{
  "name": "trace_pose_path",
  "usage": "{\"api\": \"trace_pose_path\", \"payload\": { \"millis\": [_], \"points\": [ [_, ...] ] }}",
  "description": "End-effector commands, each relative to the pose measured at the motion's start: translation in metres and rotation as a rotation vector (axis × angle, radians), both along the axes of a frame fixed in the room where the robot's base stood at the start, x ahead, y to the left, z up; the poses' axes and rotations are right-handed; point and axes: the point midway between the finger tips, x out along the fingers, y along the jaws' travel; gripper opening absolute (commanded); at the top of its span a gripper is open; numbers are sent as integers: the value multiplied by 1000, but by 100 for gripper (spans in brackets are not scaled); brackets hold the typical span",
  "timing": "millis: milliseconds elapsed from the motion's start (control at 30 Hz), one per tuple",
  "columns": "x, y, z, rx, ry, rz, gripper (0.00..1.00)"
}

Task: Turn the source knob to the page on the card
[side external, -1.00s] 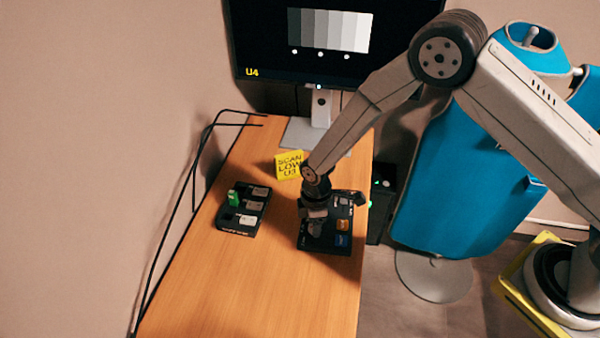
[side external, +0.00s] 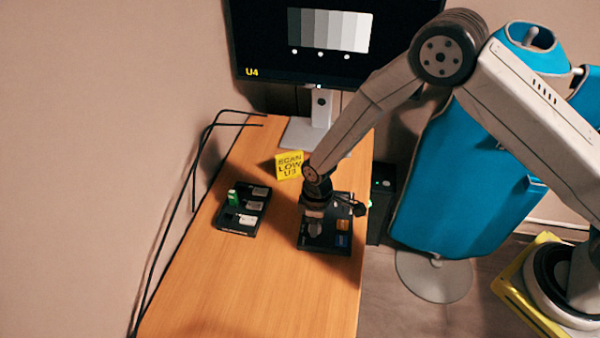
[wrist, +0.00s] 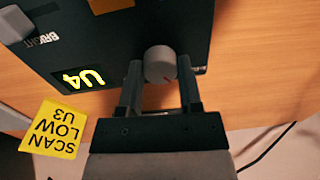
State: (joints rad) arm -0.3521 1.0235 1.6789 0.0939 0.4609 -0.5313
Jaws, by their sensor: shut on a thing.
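The control panel (side external: 325,246) is a dark box on the desk. Its source knob (wrist: 161,65) is a round grey knob at the panel's edge in the wrist view, with a small reddish mark. My gripper (wrist: 160,70) is shut on the knob, one finger on each side. It comes down from above in the side view (side external: 314,212), hiding the knob there. The panel display (wrist: 82,78) glows "U4", and the monitor (side external: 290,72) also shows "U4". The yellow card (side external: 289,165) reads "SCAN LOW U3"; it also shows in the wrist view (wrist: 54,129).
A dark tray (side external: 236,224) with a green item (side external: 232,197) and pale blocks lies left of the panel. Black cables (side external: 200,150) run along the desk's left edge. The front of the wooden desk (side external: 265,290) is clear.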

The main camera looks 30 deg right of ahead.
Motion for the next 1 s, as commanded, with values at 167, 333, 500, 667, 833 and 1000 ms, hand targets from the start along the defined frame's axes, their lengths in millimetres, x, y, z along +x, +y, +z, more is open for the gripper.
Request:
{"api": "trace_pose_path", "payload": {
  "millis": [167,333,500,667,833,1000],
  "points": [
    [0,0,0,0,1,-163,0],
    [0,0,0,0,1,-310,0],
    [0,0,0,1,-1,-428,0],
    [0,0,1,1,-1,-503,0],
    [0,0,1,1,-1,-541,0],
    [0,0,1,1,-1,-550,0]
  ]
}}
